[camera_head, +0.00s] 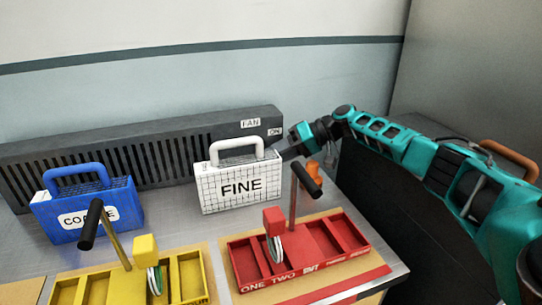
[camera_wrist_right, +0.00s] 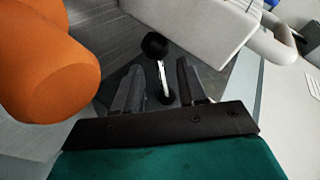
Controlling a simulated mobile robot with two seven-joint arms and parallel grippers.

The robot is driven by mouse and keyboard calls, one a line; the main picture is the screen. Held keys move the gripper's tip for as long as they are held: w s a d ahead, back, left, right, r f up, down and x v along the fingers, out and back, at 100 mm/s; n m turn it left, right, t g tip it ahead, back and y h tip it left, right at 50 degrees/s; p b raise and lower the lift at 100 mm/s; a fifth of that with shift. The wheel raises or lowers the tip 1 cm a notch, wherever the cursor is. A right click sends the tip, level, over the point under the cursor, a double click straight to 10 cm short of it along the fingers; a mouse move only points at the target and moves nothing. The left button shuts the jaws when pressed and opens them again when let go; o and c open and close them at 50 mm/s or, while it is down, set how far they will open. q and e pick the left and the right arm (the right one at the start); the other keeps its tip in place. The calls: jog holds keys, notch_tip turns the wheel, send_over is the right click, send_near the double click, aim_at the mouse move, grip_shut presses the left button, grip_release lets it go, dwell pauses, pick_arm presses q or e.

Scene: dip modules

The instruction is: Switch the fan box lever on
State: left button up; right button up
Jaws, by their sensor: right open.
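The fan box (camera_head: 150,150) is a long dark grey slotted box against the back wall, with FAN and ON labels at its right end. In the right wrist view its lever (camera_wrist_right: 155,45) is a thin metal rod with a round black knob. The lever is hidden in the head view. My right gripper (camera_head: 287,154) is at the fan box's right end, behind the white FINE case. In the right wrist view the right gripper (camera_wrist_right: 158,66) is open, and the lever shows between its two fingers. I cannot tell whether they touch it. My left gripper is out of view.
The white FINE case (camera_head: 238,188) stands close beside my right gripper. An orange object (camera_head: 313,171) is right of it, large in the right wrist view (camera_wrist_right: 45,65). A blue case (camera_head: 88,210), a yellow tray (camera_head: 185,279) and a red tray (camera_head: 310,240) with upright levers stand in front.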

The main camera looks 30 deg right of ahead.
jog(key=shift+x, duration=0.95)
jog(key=shift+c, duration=0.3)
grip_shut()
jog(key=shift+f, duration=0.15)
